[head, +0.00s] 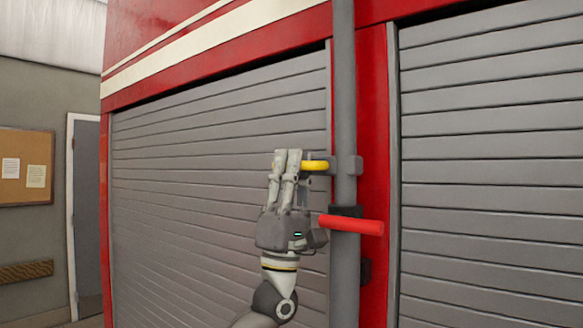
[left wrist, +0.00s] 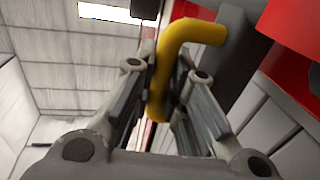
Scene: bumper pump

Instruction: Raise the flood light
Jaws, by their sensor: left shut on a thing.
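The flood light's grey pole (head: 345,110) stands upright against the red truck body. A yellow handle (head: 315,165) sticks out to the left from a grey bracket on the pole. My left gripper (head: 287,160) is at the handle's left end, its fingers pointing up. In the left wrist view the bent yellow handle (left wrist: 160,85) lies between the two fingers of my left gripper (left wrist: 160,110), which is shut on it. A red handle (head: 350,225) sits on the pole below the yellow one, just right of my gripper. The lamp itself is out of view. My right gripper is not in view.
Grey roller shutters (head: 220,150) cover the truck side to the left, and another shutter (head: 490,150) is to the right of the pole. A cork board (head: 25,165) and a door (head: 87,210) are on the far left wall.

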